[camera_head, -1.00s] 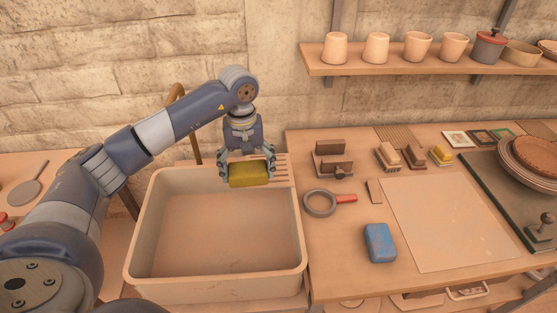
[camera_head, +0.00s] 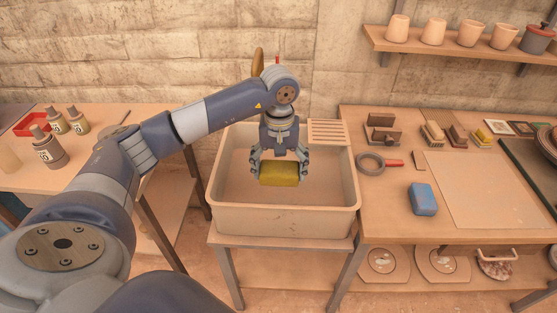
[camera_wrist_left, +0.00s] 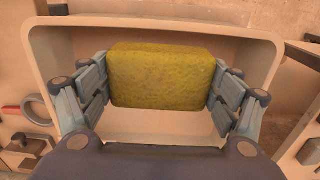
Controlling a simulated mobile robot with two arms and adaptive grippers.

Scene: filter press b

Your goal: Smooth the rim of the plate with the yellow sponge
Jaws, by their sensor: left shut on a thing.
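My left gripper (camera_head: 279,170) is shut on the yellow sponge (camera_head: 279,174) and holds it over the basin (camera_head: 283,222). In the left wrist view the sponge (camera_wrist_left: 162,76) sits between both fingers, with the basin (camera_wrist_left: 50,50) around and beyond it. The plate at the right edge of the head view (camera_head: 547,145) shows only in part, so its rim is mostly out of frame. My right gripper is not in view.
A worktable right of the basin holds a blue sponge (camera_head: 423,199), a pale board (camera_head: 488,190), a magnifier-like ring tool (camera_head: 371,164) and several brushes and blocks. A shelf with cups (camera_head: 434,31) hangs above. Bottles (camera_head: 47,147) stand on the left table.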

